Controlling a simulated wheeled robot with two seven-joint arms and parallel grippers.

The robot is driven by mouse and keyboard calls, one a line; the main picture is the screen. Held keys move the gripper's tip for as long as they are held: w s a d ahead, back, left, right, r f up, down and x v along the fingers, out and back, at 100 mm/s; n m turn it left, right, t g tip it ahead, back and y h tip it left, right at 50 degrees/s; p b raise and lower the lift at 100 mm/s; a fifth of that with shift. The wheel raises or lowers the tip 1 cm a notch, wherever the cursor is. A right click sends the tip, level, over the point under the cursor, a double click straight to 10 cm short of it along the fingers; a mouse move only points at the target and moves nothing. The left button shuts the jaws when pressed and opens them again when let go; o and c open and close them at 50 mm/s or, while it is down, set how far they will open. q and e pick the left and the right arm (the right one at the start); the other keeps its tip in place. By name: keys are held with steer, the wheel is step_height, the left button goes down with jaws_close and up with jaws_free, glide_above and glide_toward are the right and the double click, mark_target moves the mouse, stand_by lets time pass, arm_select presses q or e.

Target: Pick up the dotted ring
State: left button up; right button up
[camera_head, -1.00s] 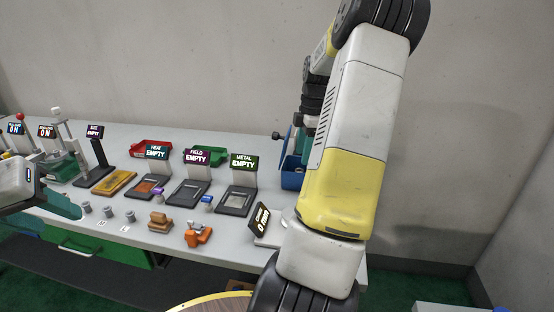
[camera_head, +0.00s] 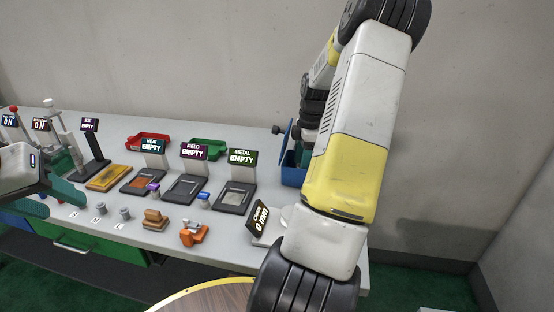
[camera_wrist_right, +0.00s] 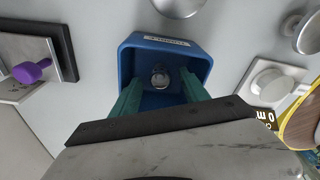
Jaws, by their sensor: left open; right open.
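A small grey ring-like piece (camera_wrist_right: 160,78) lies inside the blue bin (camera_wrist_right: 135,62); dots on it are too small to tell. My right gripper (camera_wrist_right: 160,95) is open, its two teal fingers reaching down into the bin on either side of the piece, apart from it. In the head view, the blue bin (camera_head: 292,175) stands at the table's right end, mostly behind my right arm, and the piece is hidden. My left gripper (camera_head: 66,180) is open and empty at the left, above the table's front edge.
Several display stands with pads line the table, such as the metal pad (camera_head: 235,197). An orange tool (camera_head: 193,233), a caliper display (camera_head: 258,218) and several small grey weights (camera_head: 102,211) stand near the front. A purple-headed piece (camera_wrist_right: 30,70) shows left of the bin.

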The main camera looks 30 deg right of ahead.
jaws_close()
steer(key=shift+r, duration=0.1)
stand_by(0.3)
